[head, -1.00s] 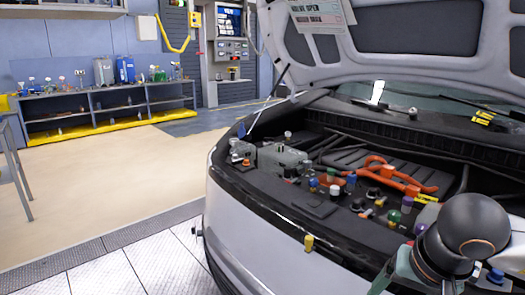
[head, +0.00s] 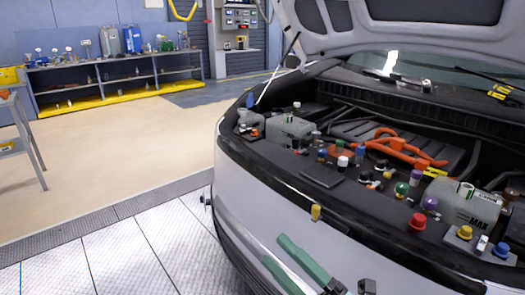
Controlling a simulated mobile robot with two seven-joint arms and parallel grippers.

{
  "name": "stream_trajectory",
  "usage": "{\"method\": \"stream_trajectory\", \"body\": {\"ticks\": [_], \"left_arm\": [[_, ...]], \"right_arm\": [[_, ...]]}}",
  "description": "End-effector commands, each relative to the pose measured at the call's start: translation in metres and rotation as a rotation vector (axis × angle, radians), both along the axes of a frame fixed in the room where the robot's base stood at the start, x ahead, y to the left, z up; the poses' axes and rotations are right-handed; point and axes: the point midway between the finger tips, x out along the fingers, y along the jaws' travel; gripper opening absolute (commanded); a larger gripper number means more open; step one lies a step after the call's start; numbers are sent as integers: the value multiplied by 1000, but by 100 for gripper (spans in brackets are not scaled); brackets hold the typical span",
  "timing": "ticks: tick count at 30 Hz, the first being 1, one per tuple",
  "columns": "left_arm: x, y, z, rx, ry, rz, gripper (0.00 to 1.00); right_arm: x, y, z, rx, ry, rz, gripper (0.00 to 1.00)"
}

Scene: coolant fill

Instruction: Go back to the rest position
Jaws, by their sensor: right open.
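My right gripper (head: 274,249) shows at the bottom centre, in front of the car's bumper. Its two green fingers are apart with nothing between them, and it points up and left. My left gripper is not in view. The silver car (head: 236,190) stands with its hood (head: 430,28) raised. At the right of its engine bay is a grey reservoir (head: 470,207) marked MAX, with a neck on top. A red cap (head: 417,221) and a yellow cap (head: 465,232) are in front of it.
Several coloured caps, such as a green one (head: 402,188), and orange hoses (head: 400,150) fill the bay. A small yellow piece (head: 316,212) is on the front edge. A shelf bench (head: 110,82) stands far back left. The floor (head: 120,150) left of the car is clear.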

Motion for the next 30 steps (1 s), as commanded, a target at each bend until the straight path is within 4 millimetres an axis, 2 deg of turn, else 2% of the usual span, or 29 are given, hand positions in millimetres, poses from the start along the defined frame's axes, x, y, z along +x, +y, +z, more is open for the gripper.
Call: {"method": "stream_trajectory", "body": {"ticks": [1, 4, 6, 8, 9, 12, 14, 15, 17, 18, 22, 27, 30], "left_arm": [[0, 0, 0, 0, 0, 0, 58], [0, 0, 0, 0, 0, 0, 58], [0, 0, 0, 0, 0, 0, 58], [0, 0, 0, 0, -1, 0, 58], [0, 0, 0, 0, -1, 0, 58], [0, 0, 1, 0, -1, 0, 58], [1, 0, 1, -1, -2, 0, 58], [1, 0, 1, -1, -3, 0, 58], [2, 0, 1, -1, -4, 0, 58], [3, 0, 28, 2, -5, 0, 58], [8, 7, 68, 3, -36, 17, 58], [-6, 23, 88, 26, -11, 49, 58], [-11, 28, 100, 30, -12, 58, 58]], "right_arm": [[10, -15, -33, 98, 204, -55, 77], [18, -44, -103, 288, 585, -166, 77], [10, -61, -153, 411, 823, -242, 77], [-4, -73, -194, 508, 1010, -307, 77], [-16, -80, -220, 571, 1124, -350, 77], [-54, -92, -278, 717, 1387, -457, 77], [-81, -97, -308, 796, 1528, -522, 77], [-101, -99, -326, 849, 1620, -565, 77], [-132, -102, -350, 929, 1751, -633, 77], [-124, -105, -319, 919, 1717, -623, 77], [-126, -114, -290, 924, 1699, -641, 77], [-132, -125, -258, 933, 1682, -665, 77], [-134, -131, -246, 937, 1673, -675, 77]]}}
